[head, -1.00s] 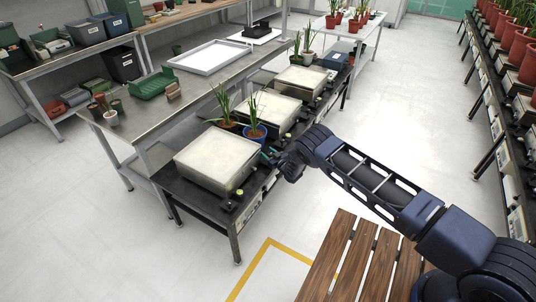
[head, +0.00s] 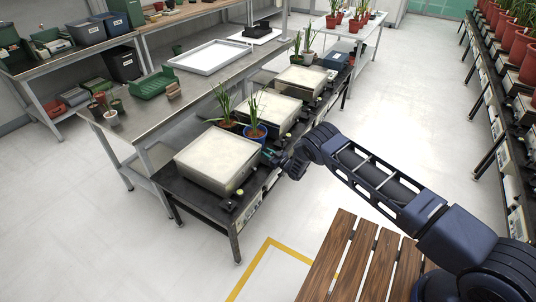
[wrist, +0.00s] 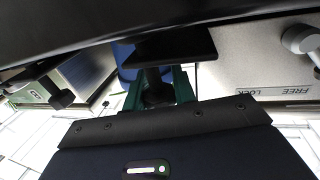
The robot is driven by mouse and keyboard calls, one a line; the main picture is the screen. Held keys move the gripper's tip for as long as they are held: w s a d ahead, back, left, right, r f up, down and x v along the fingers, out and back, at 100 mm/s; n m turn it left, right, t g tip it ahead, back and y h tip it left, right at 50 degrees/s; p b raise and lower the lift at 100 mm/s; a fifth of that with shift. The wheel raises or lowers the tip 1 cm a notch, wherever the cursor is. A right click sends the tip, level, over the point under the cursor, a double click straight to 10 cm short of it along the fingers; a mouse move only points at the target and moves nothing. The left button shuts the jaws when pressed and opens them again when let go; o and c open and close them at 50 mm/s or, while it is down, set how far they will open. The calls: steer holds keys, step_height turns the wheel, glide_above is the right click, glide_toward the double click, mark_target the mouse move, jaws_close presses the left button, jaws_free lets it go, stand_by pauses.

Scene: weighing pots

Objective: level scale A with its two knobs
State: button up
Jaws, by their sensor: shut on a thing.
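The nearest scale (head: 216,158), a box with a pale square top, stands at the near end of the low dark bench; I cannot read which letter it bears. A small dark knob (head: 229,205) sits at its near front corner. My gripper (head: 270,156) is at the other front corner. In the wrist view its green fingers (wrist: 157,88) are shut around a dark knob (wrist: 170,46) with a flat wide top. A FREE/LOCK label (wrist: 286,90) and a grey lever (wrist: 298,40) show to the right. The level indicator is not clear to me.
A blue pot with a plant (head: 255,133) stands just behind my gripper, close to the scale. Two more pale-topped scales (head: 270,108) (head: 301,79) stand farther along the bench. A slatted wooden table (head: 345,262) is at front right. The aisle floor is clear.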

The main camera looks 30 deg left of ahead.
steer(key=o, duration=1)
steer(key=shift+d, duration=0.1)
steer(key=v, duration=1)
steer(key=shift+s+d, duration=0.1)
steer(key=shift+d, duration=0.15)
